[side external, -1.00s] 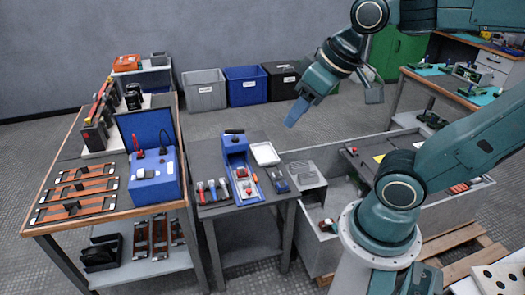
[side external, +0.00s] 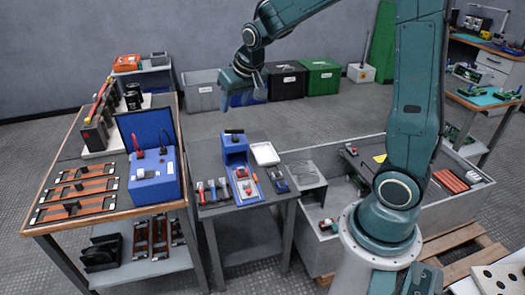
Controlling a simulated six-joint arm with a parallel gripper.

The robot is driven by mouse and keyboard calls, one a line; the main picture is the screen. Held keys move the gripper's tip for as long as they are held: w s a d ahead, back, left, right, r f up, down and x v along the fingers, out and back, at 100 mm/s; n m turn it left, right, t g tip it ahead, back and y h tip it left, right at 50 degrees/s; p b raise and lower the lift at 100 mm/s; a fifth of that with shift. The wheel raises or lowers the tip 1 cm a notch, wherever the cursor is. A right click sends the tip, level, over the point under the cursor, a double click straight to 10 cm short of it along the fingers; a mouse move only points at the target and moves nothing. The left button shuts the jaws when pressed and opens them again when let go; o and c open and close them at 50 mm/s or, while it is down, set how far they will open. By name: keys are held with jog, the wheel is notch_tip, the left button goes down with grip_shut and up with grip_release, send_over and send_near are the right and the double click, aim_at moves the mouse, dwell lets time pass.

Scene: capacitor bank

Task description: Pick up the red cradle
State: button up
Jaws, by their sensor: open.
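I cannot tell for certain which thing is the red cradle. Several small tools with red and dark parts (side external: 212,190) lie in a row at the left of the small grey table. A blue fixture (side external: 237,150) on that table holds a small red part (side external: 247,187) on a pale plate.
A blue case (side external: 154,178) with its lid up stands at the wooden table's right edge. A white tray (side external: 265,153) lies right of the blue fixture. A large grey bin (side external: 300,222) stands right of the small table. Grey, black and green bins (side external: 322,75) line the wall.

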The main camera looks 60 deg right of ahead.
jog(key=w+d+f+m+h, duration=0.1)
jog(key=w+d+f, duration=0.3)
jog(key=f, duration=0.3)
jog(key=w+d+f+m, duration=0.1)
jog(key=w+d+f, duration=0.3)
jog(key=f, duration=0.2)
jog(key=m+g, duration=0.1)
jog(key=m, duration=0.1)
send_over(242, 173)
jog(key=s, duration=0.1)
notch_tip(242, 173, down, 18)
jog(key=shift+a+r+h, duration=0.25)
jog(key=shift+a+h, duration=0.15)
jog(key=shift+f, duration=0.15)
jog(key=shift+f, duration=4.3)
jog(key=c, duration=0.7)
